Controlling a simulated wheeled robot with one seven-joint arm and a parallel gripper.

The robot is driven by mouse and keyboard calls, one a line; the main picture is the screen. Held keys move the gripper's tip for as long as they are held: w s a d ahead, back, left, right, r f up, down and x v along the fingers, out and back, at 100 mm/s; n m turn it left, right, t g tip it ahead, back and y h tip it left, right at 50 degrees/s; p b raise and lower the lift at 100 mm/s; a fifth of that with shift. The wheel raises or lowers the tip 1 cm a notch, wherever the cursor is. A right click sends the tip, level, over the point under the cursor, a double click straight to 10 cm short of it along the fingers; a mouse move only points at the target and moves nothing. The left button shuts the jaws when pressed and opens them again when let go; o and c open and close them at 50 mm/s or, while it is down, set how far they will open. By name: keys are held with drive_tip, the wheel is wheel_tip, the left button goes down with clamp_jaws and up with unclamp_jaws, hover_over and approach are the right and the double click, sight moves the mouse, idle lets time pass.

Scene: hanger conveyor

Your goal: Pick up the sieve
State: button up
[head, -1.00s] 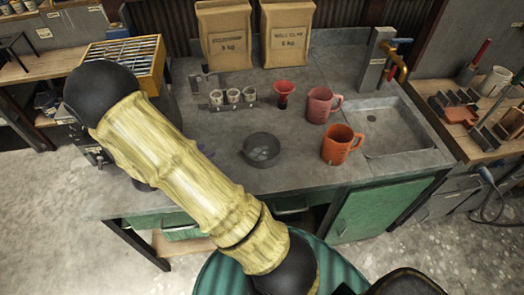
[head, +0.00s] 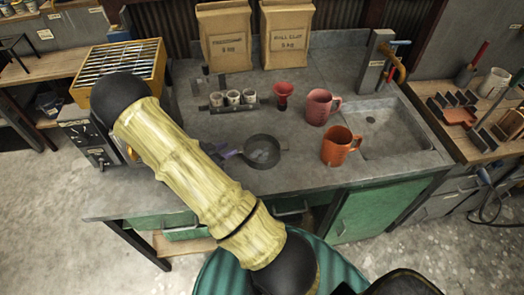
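The sieve (head: 262,151) is a dark, round, shallow pan shape with a small tab at its right rim and a handle reaching left. It lies over the spot of the dark bowl on the grey counter, and it covers most of that bowl. Pale contents show dimly through it. My gripper (head: 229,154) is mostly hidden behind my yellow arm. Only a purplish tip shows at the sieve's handle, and it seems shut on it. The gap between sieve and bowl cannot be judged.
An orange mug (head: 340,147) and a pink mug (head: 320,107) stand right of the sieve, before the sink (head: 378,125). A red funnel (head: 283,94) and a rack of small cups (head: 232,98) stand behind. Two paper bags (head: 287,35) are at the back. A grill-topped machine (head: 118,62) stands left.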

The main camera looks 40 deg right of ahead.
sight(248, 139)
drive_tip(key=x, duration=0.5)
drive_tip(key=shift+p, duration=0.35)
drive_tip(key=p+x, duration=0.2)
drive_tip(key=x, duration=0.2)
drive_tip(key=shift+d, duration=0.1)
drive_tip(key=shift+w+d+f, duration=0.15)
drive_tip(key=shift+d+f, duration=0.05)
drive_tip(key=shift+d, duration=0.25)
drive_tip(key=shift+c, duration=0.2)
clamp_jaws()
